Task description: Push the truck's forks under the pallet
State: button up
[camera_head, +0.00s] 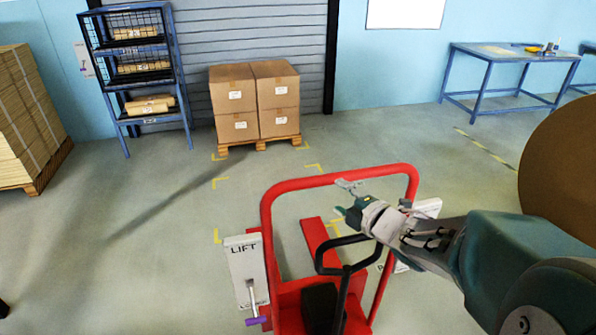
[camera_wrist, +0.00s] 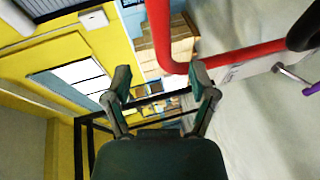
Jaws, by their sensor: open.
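The red pallet truck (camera_head: 268,195) stands in front of me with its hoop frame upright and its forks (camera_head: 318,236) on the floor, pointing away. A wooden pallet (camera_head: 262,145) stacked with cardboard boxes (camera_head: 256,100) stands at the back by the shutter. The fork tips are apart from the pallet, with floor between them. My gripper (camera_head: 347,200) is open and empty, near the right part of the red hoop and above the black handle (camera_head: 343,262). In the wrist view my gripper (camera_wrist: 163,84) shows spread fingers close to the red bar (camera_wrist: 215,62).
Yellow floor marks (camera_head: 219,183) lie between truck and pallet, where the floor is clear. A blue rack (camera_head: 145,75) stands left of the pallet, and stacked sheets (camera_head: 28,120) at far left. A big brown roll (camera_head: 560,165) is close on the right; a blue table (camera_head: 505,65) stands behind.

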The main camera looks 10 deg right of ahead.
aim_at(311, 186)
jog(key=shift+n+y, duration=0.7)
jog(key=shift+n, duration=0.1)
jog(key=x, duration=0.7)
jog(key=a+x, duration=0.1)
jog(key=x, duration=0.3)
jog(key=shift+s+f, duration=0.3)
jog(key=shift+f, duration=0.05)
jog(key=shift+d, duration=0.1)
grip_shut()
